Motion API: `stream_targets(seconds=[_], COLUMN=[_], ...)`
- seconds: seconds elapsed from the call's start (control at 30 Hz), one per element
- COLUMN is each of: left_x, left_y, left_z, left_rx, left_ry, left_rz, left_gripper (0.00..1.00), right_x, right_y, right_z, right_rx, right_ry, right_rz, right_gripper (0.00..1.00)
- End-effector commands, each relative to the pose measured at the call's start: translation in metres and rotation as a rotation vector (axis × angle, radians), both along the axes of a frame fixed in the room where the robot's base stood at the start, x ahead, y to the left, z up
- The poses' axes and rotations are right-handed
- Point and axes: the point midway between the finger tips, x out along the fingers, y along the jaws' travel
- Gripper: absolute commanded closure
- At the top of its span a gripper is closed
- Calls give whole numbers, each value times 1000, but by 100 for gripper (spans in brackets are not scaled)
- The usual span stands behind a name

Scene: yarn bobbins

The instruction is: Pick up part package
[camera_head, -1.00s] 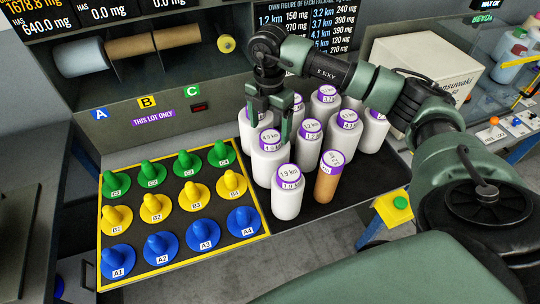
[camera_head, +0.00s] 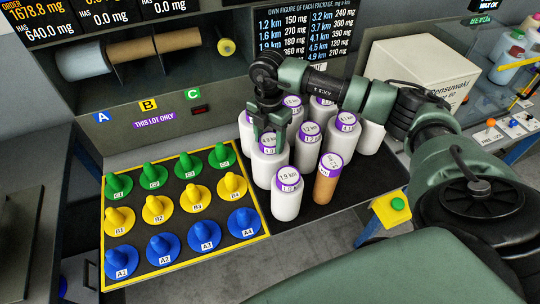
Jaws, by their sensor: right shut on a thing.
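Several white bobbins with purple-edged labels stand close together on the dark table. My right gripper (camera_head: 270,135) points down and is shut on the top of one white bobbin (camera_head: 269,168) at the left of the group. That bobbin looks upright, and I cannot tell whether it is clear of the table. In front stand a white bobbin marked 1.9 km (camera_head: 286,203) and a brown bobbin (camera_head: 325,187). The fingers hide part of the bobbins behind. My left gripper is not in view.
Left of the bobbins lies a yellow-edged board (camera_head: 262,240) with green, yellow and blue pegs, all bare. A white box (camera_head: 425,65) stands behind at the right. A yellow box with a green button (camera_head: 399,204) sits at the table's right front edge. Figure screens hang above.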

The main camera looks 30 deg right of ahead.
Motion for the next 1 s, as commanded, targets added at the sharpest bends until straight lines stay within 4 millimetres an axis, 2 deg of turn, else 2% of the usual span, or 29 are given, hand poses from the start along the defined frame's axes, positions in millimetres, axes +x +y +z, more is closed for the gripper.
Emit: stream_targets(seconds=[0.27,0.47,0.57,0.9,1.0], left_x=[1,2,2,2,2], left_y=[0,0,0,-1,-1], left_z=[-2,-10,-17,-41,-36], left_rx=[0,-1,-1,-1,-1], left_ry=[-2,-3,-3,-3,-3], left_rz=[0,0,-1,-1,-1], left_gripper=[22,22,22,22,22], right_x=[2,2,2,2,1], right_y=[0,0,0,1,-1], right_z=[6,27,47,141,167], right_rx=[1,2,2,2,0], right_ry=[-5,-8,-9,-11,-9], right_rz=[0,0,-1,0,-1], right_gripper=[100,100,100,100,100])
